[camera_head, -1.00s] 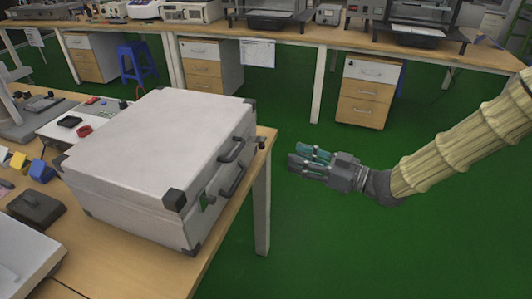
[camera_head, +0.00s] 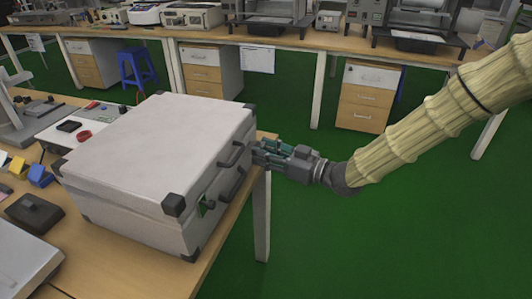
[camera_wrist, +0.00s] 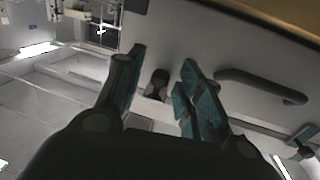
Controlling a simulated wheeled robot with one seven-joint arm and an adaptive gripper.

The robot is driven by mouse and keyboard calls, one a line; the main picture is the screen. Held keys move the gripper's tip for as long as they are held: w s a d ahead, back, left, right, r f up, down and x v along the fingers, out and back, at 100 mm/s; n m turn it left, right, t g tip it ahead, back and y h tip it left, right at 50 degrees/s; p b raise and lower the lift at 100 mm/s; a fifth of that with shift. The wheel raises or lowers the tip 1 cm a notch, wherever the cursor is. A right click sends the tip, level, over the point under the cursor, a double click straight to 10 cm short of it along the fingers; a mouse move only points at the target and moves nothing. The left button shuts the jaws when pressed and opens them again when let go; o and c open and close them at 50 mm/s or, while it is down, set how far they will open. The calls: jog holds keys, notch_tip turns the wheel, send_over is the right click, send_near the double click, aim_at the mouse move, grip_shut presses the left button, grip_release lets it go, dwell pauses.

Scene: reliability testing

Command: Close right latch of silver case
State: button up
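The silver case (camera_head: 160,135) stands shut-lidded on a wooden table, its handle side facing right. A dark handle (camera_head: 231,183) sits midway along that side; it also shows in the wrist view (camera_wrist: 262,86). The near latch (camera_head: 207,206) juts out by the near corner. My gripper (camera_head: 259,152) is at the far end of the handle side and hides the far latch in the head view. In the wrist view my gripper (camera_wrist: 163,60) is open, with a dark latch (camera_wrist: 157,84) showing between its spread fingers. I cannot tell whether they touch it.
The table's right edge (camera_head: 225,240) runs close beside the case. Small tools and a black box (camera_head: 35,211) lie left of it. Open green floor (camera_head: 370,230) is on the right. A long bench (camera_head: 300,36) with equipment stands behind.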

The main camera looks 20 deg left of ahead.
jog(key=c, duration=0.8)
